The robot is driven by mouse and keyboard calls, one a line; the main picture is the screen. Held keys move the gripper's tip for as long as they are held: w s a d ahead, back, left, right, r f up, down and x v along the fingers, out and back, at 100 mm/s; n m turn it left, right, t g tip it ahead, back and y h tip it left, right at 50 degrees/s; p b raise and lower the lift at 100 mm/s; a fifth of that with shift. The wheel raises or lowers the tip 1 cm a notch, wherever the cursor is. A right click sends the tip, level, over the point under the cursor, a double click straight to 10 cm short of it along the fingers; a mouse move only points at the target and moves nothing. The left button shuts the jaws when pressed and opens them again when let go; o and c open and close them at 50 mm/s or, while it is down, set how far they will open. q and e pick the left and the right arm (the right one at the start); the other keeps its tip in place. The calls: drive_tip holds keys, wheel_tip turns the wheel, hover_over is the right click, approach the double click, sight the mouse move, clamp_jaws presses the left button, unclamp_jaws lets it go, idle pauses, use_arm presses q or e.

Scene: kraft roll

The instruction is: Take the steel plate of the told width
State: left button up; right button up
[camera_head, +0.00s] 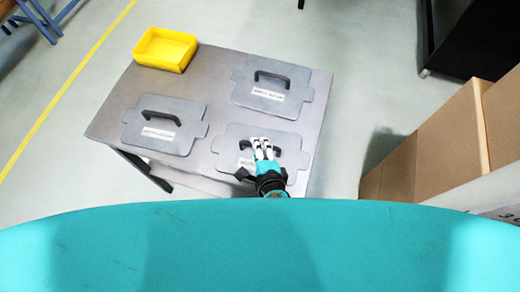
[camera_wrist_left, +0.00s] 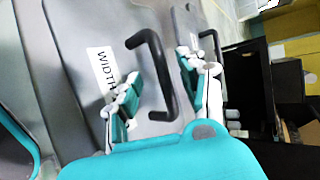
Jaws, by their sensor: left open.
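Three grey steel plates, each with a black handle and a white label, lie on a grey table (camera_head: 217,75). One plate (camera_head: 164,124) is at the left, one (camera_head: 271,88) at the back right and one (camera_head: 231,160) at the front right. My left gripper (camera_head: 257,143) is open over the front right plate and partly covers its handle. In the left wrist view the black handle (camera_wrist_left: 157,75) stands between the open fingers. The label (camera_wrist_left: 101,73) there shows "WIDTH"; the rest is hidden by a finger. My right gripper is not seen.
A yellow bin (camera_head: 165,50) stands at the table's back left corner. Cardboard boxes (camera_head: 432,150) stand to the right of the table, with floor between. A black cabinet (camera_head: 475,40) is at the top right.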

use_arm(q)
drive_tip(key=x, duration=0.3)
drive_tip(key=shift+w+d, duration=0.1)
drive_tip(key=shift+w, duration=0.2)
clamp_jaws()
